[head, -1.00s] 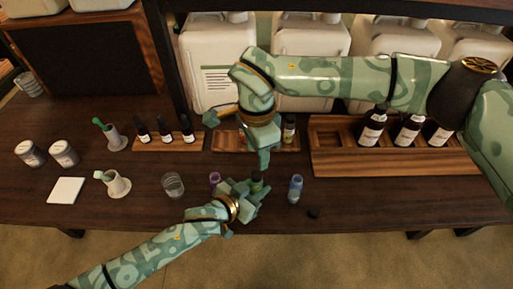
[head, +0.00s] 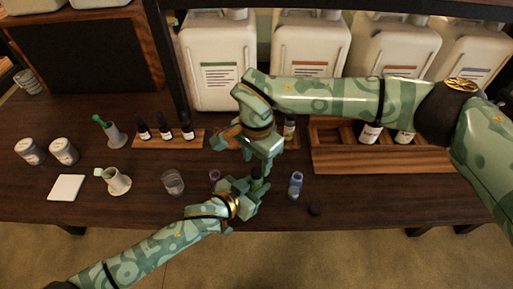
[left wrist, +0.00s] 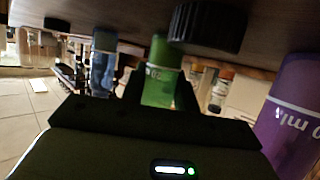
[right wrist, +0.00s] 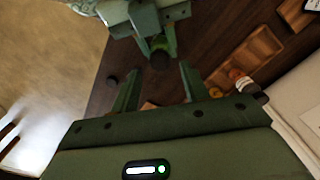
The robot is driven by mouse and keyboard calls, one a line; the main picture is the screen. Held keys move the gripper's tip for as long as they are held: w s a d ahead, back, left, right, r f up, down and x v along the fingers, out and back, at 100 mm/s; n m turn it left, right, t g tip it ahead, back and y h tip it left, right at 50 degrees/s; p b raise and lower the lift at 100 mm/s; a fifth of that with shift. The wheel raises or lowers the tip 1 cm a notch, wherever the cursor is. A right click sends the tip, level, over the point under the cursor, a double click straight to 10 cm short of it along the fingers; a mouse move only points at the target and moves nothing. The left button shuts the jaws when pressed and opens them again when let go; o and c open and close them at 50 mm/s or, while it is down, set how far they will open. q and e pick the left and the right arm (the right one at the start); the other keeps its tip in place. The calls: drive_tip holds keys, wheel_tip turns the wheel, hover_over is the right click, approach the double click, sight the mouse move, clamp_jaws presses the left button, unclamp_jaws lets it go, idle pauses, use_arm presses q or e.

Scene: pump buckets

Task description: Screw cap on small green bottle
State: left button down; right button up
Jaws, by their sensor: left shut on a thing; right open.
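The small green bottle (left wrist: 160,75) is between the fingers of my left gripper (head: 252,187), which is shut on it at the front middle of the table. In the right wrist view a dark round top (right wrist: 159,60) shows at the bottle's mouth end; I cannot tell whether it is a seated cap. A black ribbed cap (left wrist: 208,28) shows close up against the table in the left wrist view. Another dark cap (head: 313,210) lies on the table near the front edge. My right gripper (right wrist: 158,88) is open and empty, just above the green bottle.
A blue bottle (head: 296,187) stands to the right of my grippers, and a purple bottle (head: 214,176) stands close on the left. A clear glass (head: 172,183) is further left. Wooden racks (head: 385,160) with dark bottles and large white jugs (head: 310,55) line the back.

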sight(257, 171)
drive_tip(key=shift+f, duration=1.75)
clamp_jaws()
